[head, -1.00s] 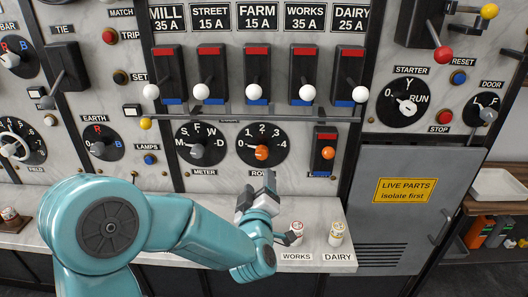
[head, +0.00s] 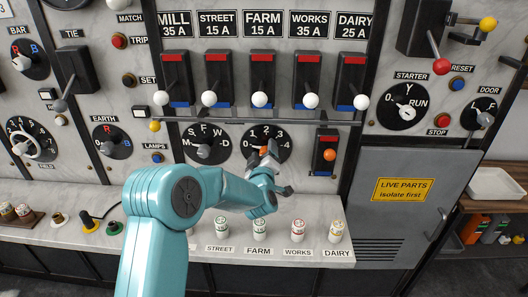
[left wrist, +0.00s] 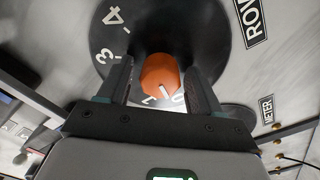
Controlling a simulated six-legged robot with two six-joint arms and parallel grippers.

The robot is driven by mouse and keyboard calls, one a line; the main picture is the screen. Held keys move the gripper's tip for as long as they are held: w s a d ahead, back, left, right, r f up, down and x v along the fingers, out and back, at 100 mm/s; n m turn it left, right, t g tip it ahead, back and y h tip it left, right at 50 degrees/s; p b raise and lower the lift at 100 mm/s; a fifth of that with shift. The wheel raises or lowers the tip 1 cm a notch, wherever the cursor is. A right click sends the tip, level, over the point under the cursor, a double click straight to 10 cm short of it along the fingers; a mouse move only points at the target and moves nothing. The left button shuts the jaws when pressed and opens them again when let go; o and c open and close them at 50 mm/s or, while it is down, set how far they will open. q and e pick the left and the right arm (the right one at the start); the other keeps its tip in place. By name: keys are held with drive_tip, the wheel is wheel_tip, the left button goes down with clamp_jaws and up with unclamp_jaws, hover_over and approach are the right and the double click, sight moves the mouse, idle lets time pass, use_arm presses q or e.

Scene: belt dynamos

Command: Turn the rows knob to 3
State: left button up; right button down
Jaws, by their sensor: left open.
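The rows dial (head: 284,145) is a black round plate with white numbers on the marble panel, right of the meter dial. Its orange knob (left wrist: 160,72) shows in the left wrist view, with a white mark pointing close to the 0. The 4 and 3 show at upper left; the 2 is hidden behind a finger. My left gripper (head: 267,156) is at the dial in the head view and partly covers the knob. In the left wrist view my open left gripper (left wrist: 161,84) has one finger on each side of the knob, apparently with gaps. My right gripper is out of view.
The meter dial (head: 204,146) is close on the left, and an orange-tipped switch (head: 329,154) is on the right. A rail (head: 230,121) and several white-balled levers are above. Several small fuses, including the farm one (head: 257,225), stand on the ledge below.

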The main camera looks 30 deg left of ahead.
use_arm(q)
drive_tip(key=shift+w+d, duration=0.1)
drive_tip(key=shift+c, duration=1.2)
drive_tip(key=shift+f, duration=0.1)
drive_tip(key=c, duration=0.8)
